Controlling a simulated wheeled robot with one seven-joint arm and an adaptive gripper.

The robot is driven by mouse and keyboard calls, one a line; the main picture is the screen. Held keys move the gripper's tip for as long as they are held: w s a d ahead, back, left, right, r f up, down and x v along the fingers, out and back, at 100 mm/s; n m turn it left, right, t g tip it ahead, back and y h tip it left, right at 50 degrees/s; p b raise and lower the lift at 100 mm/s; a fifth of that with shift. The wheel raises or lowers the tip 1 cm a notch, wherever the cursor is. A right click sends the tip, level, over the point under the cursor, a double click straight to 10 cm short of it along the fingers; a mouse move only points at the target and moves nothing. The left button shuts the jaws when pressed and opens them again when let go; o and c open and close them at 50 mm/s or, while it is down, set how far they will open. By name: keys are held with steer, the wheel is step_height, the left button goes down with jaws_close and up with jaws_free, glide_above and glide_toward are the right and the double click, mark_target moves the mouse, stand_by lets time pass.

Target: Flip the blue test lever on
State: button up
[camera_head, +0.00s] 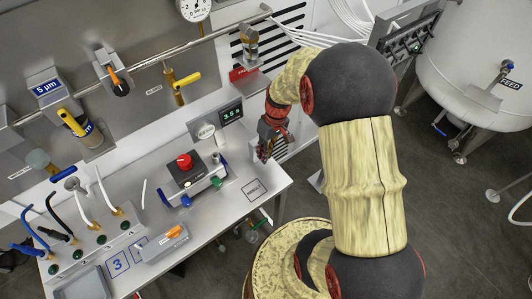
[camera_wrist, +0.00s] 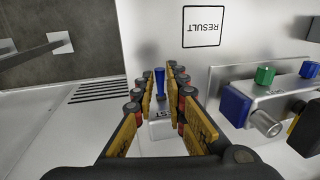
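The blue test lever (camera_wrist: 159,82) stands up from a small grey block labelled TEST (camera_wrist: 160,127) in the wrist view. My gripper (camera_wrist: 157,80) is open, with one finger on each side of the lever. I see a gap on both sides, and cannot tell how far the fingertips are from the lever in depth. In the head view my gripper (camera_head: 266,150) hangs over the right end of the bench by the wall panel, and the lever is hidden behind it.
A device with a red knob (camera_head: 184,161) stands left of my gripper on the bench; its blue block (camera_wrist: 235,105) and green knob (camera_wrist: 265,75) show in the wrist view. A RESULT square (camera_head: 255,189) marks clear bench top. A digital display (camera_head: 231,114) is on the wall.

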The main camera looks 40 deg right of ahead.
jaws_close()
steer(key=shift+w+r+p, duration=0.1)
steer(key=shift+r+p, duration=0.05)
steer(key=shift+p, duration=0.2)
steer(key=shift+g+p, duration=0.3)
steer(key=shift+g, duration=0.1)
steer(key=shift+w+r+p, duration=0.1)
steer(key=shift+w+p, duration=0.05)
steer(key=shift+p, duration=0.25)
steer(key=shift+g, duration=0.3)
steer(key=shift+o, duration=2.4)
jaws_free()
